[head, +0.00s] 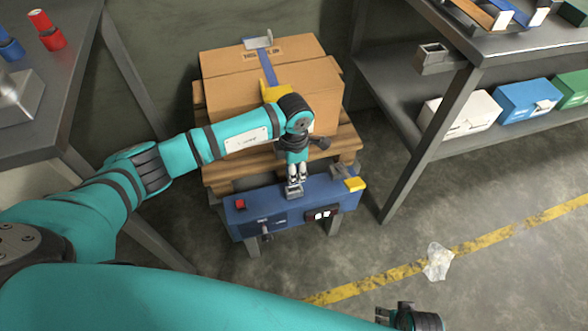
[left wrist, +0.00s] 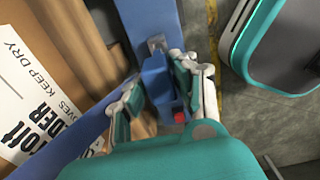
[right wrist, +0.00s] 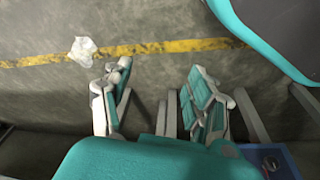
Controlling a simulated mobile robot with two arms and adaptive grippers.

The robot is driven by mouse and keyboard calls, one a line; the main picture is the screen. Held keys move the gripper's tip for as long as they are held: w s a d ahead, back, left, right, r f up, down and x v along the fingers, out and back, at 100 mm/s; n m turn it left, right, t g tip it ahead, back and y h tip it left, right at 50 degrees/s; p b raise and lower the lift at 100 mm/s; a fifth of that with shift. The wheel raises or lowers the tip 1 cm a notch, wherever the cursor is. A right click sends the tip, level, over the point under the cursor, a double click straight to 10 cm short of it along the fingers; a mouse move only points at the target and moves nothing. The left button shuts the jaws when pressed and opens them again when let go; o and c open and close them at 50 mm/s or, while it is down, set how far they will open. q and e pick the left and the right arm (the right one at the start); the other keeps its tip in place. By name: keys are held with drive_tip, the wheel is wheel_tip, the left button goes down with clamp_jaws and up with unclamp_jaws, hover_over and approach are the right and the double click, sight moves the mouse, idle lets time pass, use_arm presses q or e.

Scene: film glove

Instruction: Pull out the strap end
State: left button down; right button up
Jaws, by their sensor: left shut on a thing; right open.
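A blue strap (head: 268,72) runs over the top of a cardboard box (head: 228,90) and under a yellow corner piece (head: 275,93) at its front edge. My left gripper (head: 295,184) points down in front of the box, at a grey metal fitting (head: 293,191) on a blue unit (head: 265,212). It is shut on the strap end; the grip itself is partly hidden by the fingers. In the left wrist view, blue material (left wrist: 156,82) shows between the fingers. My right gripper (right wrist: 150,95) is open and empty above the floor, far from the strap.
The box rests on a wooden pallet (head: 225,178). The blue unit carries a red button (head: 240,204) and a yellow block (head: 355,184). A shelf with bins (head: 525,100) stands right, a dark table (head: 60,110) left. A crumpled plastic bag (head: 438,261) lies on open floor.

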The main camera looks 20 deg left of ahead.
use_arm(q)
drive_tip(key=shift+r, duration=0.4)
drive_tip(key=shift+r+p, duration=0.65)
drive_tip(key=shift+p, duration=0.1)
drive_tip(key=shift+r+p, duration=0.3)
drive_tip(key=shift+r, duration=0.15)
use_arm(e)
drive_tip(key=s+f, duration=0.3)
drive_tip(key=f, duration=0.3)
drive_tip(key=shift+s+d, duration=0.2)
drive_tip(key=shift+s, duration=0.2)
drive_tip(key=shift+f, duration=0.1)
